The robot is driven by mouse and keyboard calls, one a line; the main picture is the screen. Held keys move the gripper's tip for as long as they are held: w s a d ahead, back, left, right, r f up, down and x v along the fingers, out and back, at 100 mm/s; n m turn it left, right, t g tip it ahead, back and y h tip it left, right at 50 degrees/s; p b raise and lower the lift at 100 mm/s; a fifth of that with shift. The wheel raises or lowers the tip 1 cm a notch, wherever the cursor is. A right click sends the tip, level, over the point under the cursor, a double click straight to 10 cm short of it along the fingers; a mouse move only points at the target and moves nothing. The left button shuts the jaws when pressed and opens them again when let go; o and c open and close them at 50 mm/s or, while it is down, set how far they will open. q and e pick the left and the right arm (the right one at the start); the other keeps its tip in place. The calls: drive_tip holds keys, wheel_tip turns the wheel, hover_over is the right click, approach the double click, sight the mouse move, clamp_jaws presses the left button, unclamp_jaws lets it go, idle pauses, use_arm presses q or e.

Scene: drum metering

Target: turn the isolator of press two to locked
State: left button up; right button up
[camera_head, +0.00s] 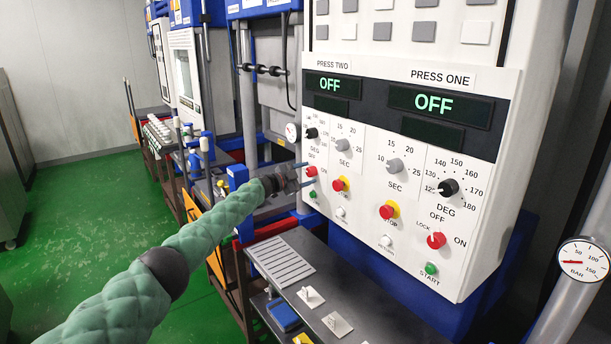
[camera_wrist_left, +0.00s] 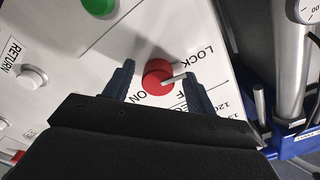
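The press two isolator (camera_head: 311,171) is a small red knob at the left edge of the white panel. In the left wrist view the red knob (camera_wrist_left: 157,77) shows large, with LOCK, OFF and ON printed around it. Its white pointer aims right, between LOCK and OFF; which it sits at exactly, I cannot tell. My left gripper (camera_head: 302,176) is at the knob, fingers toward the panel. In the wrist view its fingers stand apart on either side of the knob, with gaps showing. The right finger partly covers the OFF lettering. My right gripper is out of view.
The press two display (camera_head: 334,86) and press one display (camera_head: 434,103) both read OFF. The press two start button (camera_head: 313,195) is green, just below the isolator. A red stop button (camera_head: 340,184) is beside it. A dark shelf (camera_head: 365,305) runs below the panel.

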use_arm(q)
drive_tip(key=shift+s+a, duration=0.25)
drive_tip(key=shift+a, duration=0.15)
drive_tip(key=b+v, duration=0.2)
drive_tip(key=v, duration=0.4)
drive_tip(key=shift+s+a, duration=0.25)
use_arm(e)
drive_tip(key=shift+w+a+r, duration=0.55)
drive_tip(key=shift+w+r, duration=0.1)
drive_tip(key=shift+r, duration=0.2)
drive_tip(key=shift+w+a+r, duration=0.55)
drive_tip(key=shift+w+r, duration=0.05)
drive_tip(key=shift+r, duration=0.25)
